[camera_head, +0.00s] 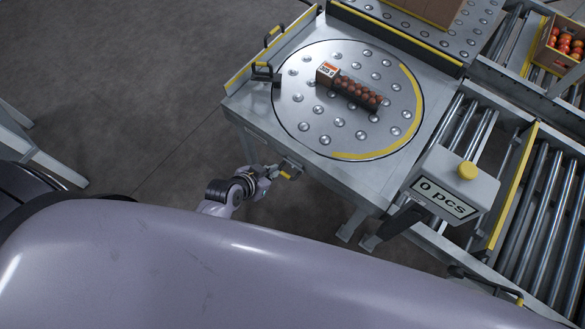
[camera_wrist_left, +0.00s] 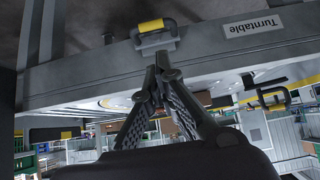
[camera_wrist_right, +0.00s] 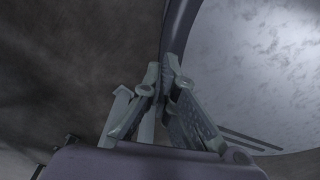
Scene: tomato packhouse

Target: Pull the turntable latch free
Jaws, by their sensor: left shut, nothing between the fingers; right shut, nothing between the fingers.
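The turntable (camera_head: 300,126) is a round metal plate with ball rollers and a yellow arc, set in a grey frame. The latch, a dark handle with a yellow grip, sits on the frame's near side (camera_head: 287,174). In the left wrist view the latch's yellow grip (camera_wrist_left: 151,25) shows just ahead of my fingertips, beside a "Turntable" label (camera_wrist_left: 253,25). My left gripper (camera_head: 272,171) is shut and empty close to the latch; I cannot tell whether it touches. My right gripper (camera_wrist_right: 166,68) is shut and empty, seen only in the right wrist view.
A pack of tomatoes (camera_head: 360,93) lies on the turntable. A counter box (camera_head: 455,183) reading "0 pcs" stands at its right, by roller conveyors (camera_head: 535,215). A crate of tomatoes (camera_head: 544,52) is at the far right. Open floor (camera_head: 130,90) lies to the left.

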